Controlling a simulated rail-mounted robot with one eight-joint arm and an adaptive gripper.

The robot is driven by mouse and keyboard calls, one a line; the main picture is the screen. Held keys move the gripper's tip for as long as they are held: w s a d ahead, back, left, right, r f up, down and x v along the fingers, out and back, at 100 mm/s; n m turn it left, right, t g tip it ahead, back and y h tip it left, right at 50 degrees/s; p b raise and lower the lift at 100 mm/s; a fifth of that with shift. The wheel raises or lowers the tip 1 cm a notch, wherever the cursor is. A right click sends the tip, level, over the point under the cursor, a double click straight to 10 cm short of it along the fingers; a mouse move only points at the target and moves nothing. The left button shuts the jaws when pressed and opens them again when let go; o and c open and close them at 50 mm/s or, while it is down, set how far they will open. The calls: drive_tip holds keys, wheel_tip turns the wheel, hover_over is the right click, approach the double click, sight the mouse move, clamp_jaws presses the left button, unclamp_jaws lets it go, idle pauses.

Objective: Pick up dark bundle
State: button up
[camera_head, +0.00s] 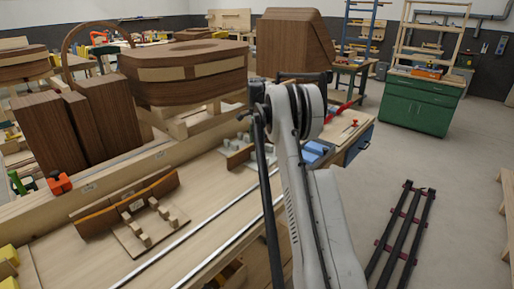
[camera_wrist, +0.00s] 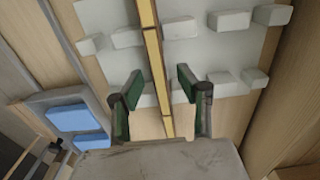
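My gripper (camera_wrist: 160,88) is open in the wrist view, with its two dark green fingers apart. A narrow upright strip (camera_wrist: 152,55) with a pale yellow edge and a dark side runs between the fingers, with a gap on each side. It may be the dark bundle, but I cannot tell for certain. It stands over a pale board (camera_wrist: 210,55) with several white blocks along both sides. In the head view, a brown strip with pale blocks (camera_head: 240,157) shows beside my arm, which hides my gripper.
A curved brown strip (camera_head: 130,205) stands on a pegged board on the bench (camera_head: 75,262). Blue pieces (camera_wrist: 78,128) lie left of my gripper. Big brown forms (camera_head: 185,75) stand behind. Black bars with red straps (camera_head: 402,235) lie on the floor. A green cabinet (camera_head: 420,103) stands at right.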

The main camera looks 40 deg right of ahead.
drive_tip(key=shift+f, duration=0.45)
clamp_jaws()
drive_tip(key=shift+r, duration=0.1)
